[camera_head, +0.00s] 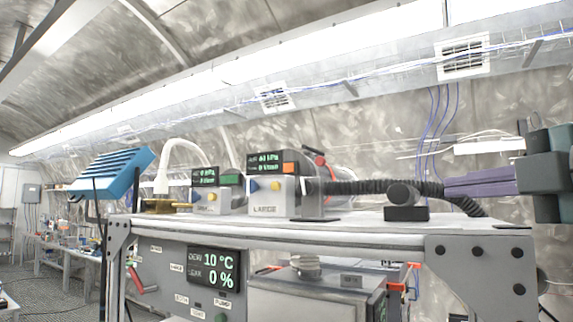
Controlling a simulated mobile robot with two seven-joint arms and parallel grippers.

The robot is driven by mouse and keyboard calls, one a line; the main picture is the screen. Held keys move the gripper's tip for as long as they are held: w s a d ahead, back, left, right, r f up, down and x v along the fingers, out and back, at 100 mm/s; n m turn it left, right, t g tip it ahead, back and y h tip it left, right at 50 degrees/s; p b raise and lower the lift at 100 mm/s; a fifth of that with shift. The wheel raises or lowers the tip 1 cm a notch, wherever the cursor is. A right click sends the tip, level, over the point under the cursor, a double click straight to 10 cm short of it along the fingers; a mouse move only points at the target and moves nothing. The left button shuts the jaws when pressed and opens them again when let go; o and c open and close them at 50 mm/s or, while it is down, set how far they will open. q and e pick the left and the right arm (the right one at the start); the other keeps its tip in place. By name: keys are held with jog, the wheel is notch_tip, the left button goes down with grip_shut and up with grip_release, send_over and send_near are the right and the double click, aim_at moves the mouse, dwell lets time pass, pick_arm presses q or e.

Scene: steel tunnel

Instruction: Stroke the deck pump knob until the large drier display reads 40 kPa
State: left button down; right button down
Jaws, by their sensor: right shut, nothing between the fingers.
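The large drier (268,208), a pale box marked LARGE, stands on the deck. Its small dark display (264,163) shows green digits that look like about 40 kPa over a flow line near 0, too small to read surely. A dark round knob (403,195) sits on a black block (405,213) on the deck to its right; it appears to be the pump knob. My right gripper (447,187) comes in from the right with purple fingers shut and empty. Its tips are just right of the knob; I cannot tell whether they touch. My left gripper is not in view.
A smaller drier (211,200) stands left of the large one. A black ribbed hose (355,187) runs behind the knob. A blue finned unit (112,172) is at the left. The front panel's display (213,269) reads 10 °C and 0 %. Deck (340,226) in front is clear.

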dwell(0.9)
jog(key=s+a+f+m+g+h+p, duration=0.1)
jog(key=s+a+f+m+g+p, duration=0.15)
jog(key=s+f+m, duration=0.45)
jog(key=s+a+f+m+g+h+p, duration=0.1)
jog(key=s+f+m+g+h+p, duration=0.2)
jog(key=f, duration=0.8)
jog(key=s+f+m+g, duration=0.4)
jog(key=s, duration=0.5)
jog(key=s+a+f+m+g+p, duration=0.1)
jog(key=s+f+m+g, duration=0.3)
jog(key=s, duration=0.5)
jog(key=shift+s+a+f+m, duration=0.2)
jog(key=shift+a+f+m, duration=0.1)
jog(key=shift+f, duration=0.3)
